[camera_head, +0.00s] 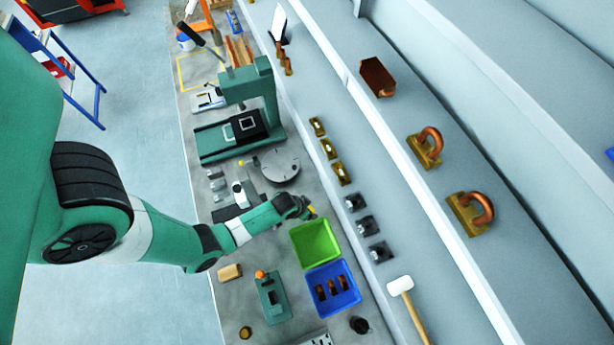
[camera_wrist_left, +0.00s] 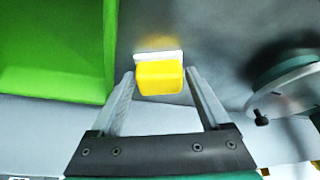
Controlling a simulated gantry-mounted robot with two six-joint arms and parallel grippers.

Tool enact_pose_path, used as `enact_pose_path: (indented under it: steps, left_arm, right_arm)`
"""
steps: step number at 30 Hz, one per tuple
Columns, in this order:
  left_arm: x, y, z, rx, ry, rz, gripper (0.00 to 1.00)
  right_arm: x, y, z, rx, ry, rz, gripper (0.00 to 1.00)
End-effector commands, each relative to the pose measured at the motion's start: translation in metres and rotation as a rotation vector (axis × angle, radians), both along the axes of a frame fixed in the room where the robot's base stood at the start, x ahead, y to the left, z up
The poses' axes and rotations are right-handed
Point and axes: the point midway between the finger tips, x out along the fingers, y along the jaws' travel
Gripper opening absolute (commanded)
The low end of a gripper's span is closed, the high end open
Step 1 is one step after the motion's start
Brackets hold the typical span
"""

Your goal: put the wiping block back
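The wiping block (camera_wrist_left: 160,78) is a yellow block with a white strip along its far side in the left wrist view. My left gripper (camera_wrist_left: 160,84) has its two fingertips against the block's left and right sides, so it looks shut on it. In the head view my left gripper (camera_head: 308,211) is just above the upper edge of the green bin, with a bit of yellow showing at its tip. A grey surface lies beyond the block; whether the block touches it I cannot tell. My right gripper is not in view.
The green bin (camera_head: 333,237) is beside the gripper, with the blue bin (camera_head: 354,298) holding copper parts below it. A round grey turntable (camera_head: 281,179) and a green press (camera_head: 262,85) stand further up the bench. A mallet (camera_head: 401,286) lies at the right.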

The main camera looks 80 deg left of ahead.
Motion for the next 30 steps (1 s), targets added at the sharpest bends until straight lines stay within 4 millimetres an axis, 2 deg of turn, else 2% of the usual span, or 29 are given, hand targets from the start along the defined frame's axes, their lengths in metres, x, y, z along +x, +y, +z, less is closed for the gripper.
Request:
enact_pose_path:
  steps: [7,10,14,16,21,30]
  left_arm:
    - [0.0,0.0,0.001,0.0,0.0,0.0,0.8]
    - [-0.001,-0.001,0.009,0.0,0.0,0.0,0.8]
    - [-0.009,-0.005,0.031,0.0,-0.001,0.0,0.8]
    - [-0.014,-0.007,0.049,0.0,0.001,-0.001,0.8]
    - [-0.023,-0.013,0.07,0.0,0.001,-0.001,0.8]
    - [-0.025,-0.014,0.073,0.0,0.0,0.0,0.8]
  right_arm:
    - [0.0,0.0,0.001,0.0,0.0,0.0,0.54]
    - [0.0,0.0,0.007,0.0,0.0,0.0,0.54]
    - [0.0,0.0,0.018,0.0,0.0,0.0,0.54]
    - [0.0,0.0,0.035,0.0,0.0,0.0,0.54]
    - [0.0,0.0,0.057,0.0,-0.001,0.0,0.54]
    - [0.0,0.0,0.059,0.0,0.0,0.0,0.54]
